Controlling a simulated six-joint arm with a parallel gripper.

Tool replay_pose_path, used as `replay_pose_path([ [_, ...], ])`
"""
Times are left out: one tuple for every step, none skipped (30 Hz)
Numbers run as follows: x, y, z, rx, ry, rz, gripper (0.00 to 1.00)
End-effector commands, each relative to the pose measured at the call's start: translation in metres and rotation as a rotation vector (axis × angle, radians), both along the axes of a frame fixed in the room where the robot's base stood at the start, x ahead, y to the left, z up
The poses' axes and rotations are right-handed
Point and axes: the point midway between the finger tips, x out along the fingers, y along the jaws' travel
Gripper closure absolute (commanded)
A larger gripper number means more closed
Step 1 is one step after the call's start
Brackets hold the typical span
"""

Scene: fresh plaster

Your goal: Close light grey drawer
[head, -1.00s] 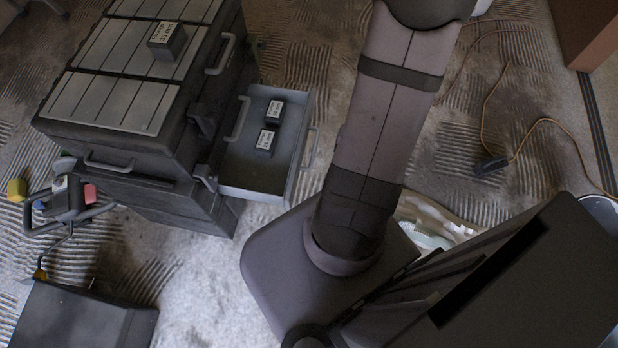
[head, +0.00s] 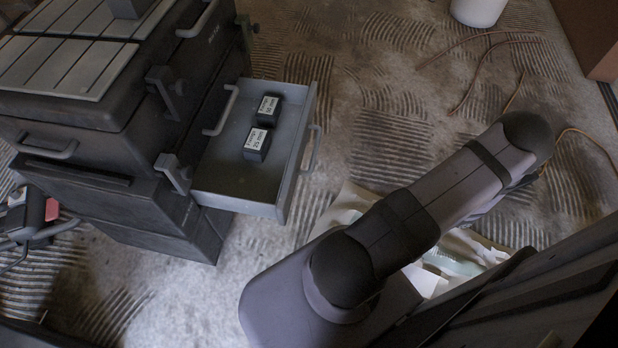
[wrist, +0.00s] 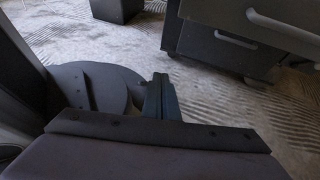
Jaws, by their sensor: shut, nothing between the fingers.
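The light grey drawer (head: 230,182) is pulled out from the right side of the dark tool cabinet (head: 88,190) in the head view. Its front panel with a grey bar handle (head: 311,150) faces right. Two dark boxes with white labels, a far one (head: 270,110) and a near one (head: 257,145), lie in it. My gripper (wrist: 161,98) shows in the wrist view, shut and empty, with the floor beyond it. It is out of sight in the head view. The cabinet's fronts and handles show at the wrist view's upper right, apart from the fingers; I cannot tell which drawer is nearest there.
Papers or sheeting (head: 455,250) lie on the floor behind my arm. Orange cables (head: 480,50) and a white bucket (head: 478,10) are at the back. Ridged, plaster-marked floor is open right of the drawer. A dark box stands on the cabinet top (head: 60,65).

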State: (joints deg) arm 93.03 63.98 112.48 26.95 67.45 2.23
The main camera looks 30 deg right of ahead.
Motion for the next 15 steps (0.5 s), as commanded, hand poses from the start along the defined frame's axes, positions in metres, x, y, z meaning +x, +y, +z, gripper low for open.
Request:
replay_pose_path([
  [0.01, -0.01, 0.008, 0.025, -0.024, -0.037, 1.0],
  [0.016, -0.018, 0.013, 0.038, -0.04, -0.061, 1.0],
  [0.023, -0.028, 0.021, 0.053, -0.063, -0.091, 1.0],
  [0.028, -0.034, 0.028, 0.066, -0.081, -0.111, 1.0],
  [0.033, -0.04, 0.035, 0.082, -0.099, -0.131, 1.0],
  [0.04, -0.048, 0.044, 0.104, -0.124, -0.156, 1.0],
  [0.044, -0.053, 0.051, 0.121, -0.144, -0.174, 1.0],
  [0.048, -0.057, 0.059, 0.14, -0.165, -0.188, 1.0],
  [0.053, -0.061, 0.069, 0.17, -0.191, -0.207, 1.0],
  [0.056, -0.063, 0.077, 0.192, -0.209, -0.22, 1.0],
  [0.058, -0.064, 0.085, 0.217, -0.226, -0.23, 1.0],
  [0.061, -0.064, 0.094, 0.251, -0.247, -0.241, 1.0],
  [0.062, -0.064, 0.101, 0.272, -0.26, -0.246, 1.0],
  [0.062, -0.064, 0.106, 0.29, -0.27, -0.248, 1.0],
  [0.062, -0.064, 0.111, 0.312, -0.28, -0.248, 1.0],
])
